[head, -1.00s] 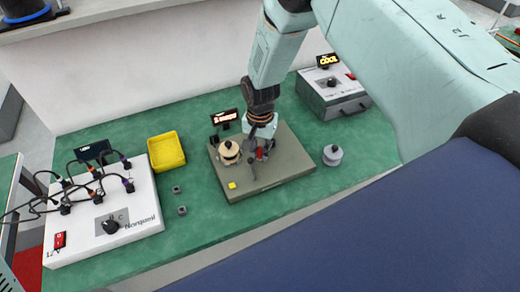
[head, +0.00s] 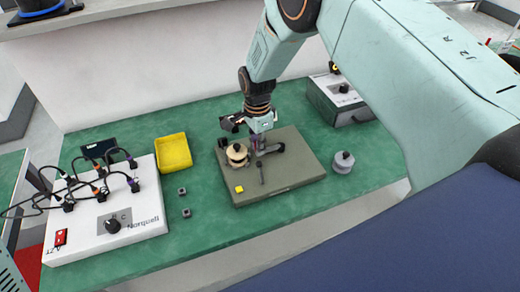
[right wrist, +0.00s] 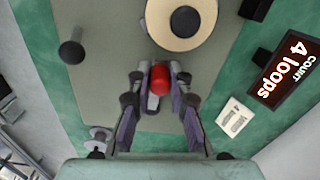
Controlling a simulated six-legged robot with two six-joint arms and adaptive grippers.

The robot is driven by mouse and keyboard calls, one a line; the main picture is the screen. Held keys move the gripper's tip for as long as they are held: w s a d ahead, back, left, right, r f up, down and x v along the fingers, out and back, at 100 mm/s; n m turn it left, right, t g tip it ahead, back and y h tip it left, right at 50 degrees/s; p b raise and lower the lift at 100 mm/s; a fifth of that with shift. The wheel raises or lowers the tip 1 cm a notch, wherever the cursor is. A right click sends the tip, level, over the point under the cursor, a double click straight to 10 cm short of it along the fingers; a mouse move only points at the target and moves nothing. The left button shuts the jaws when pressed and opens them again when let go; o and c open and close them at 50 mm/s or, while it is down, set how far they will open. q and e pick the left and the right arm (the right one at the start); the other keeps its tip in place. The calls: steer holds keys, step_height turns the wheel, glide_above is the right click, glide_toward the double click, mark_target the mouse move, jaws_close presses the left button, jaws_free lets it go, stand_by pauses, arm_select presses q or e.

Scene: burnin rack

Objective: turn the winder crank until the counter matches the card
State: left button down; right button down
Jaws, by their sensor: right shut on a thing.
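My right gripper (right wrist: 160,95) is shut on the red crank knob (right wrist: 159,78) of the winder, its fingers on both sides of the knob. In the head view my right gripper (head: 261,140) is over the back of the winder's olive base plate (head: 300,180) and hides the knob. The cream spool (head: 237,155) stands left of it and also shows in the right wrist view (right wrist: 159,22). The counter (right wrist: 289,70) reads "COUNT 4 loops". A small white card (right wrist: 235,117) lies beside the counter; its marks are too small to read. My left gripper is not in view.
A dark post (head: 261,173) stands on the base plate. A grey spool (head: 343,162) stands to the right. A yellow tray (head: 174,153), two small grey blocks and a cabled white box (head: 140,230) are to the left. A grey box (head: 338,100) stands at back right.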

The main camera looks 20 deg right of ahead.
steer(key=shift+w+r+m, duration=0.2)
steer(key=shift+w+m, duration=0.4)
steer(key=shift+w, duration=0.05)
steer(key=c, duration=1.7)
jaws_free()
steer(key=o, duration=0.4)
steer(key=shift+s, duration=0.2)
steer(key=shift+o, duration=0.4)
steer(key=shift+f, duration=0.1)
step_height(320, 180, up, 12)
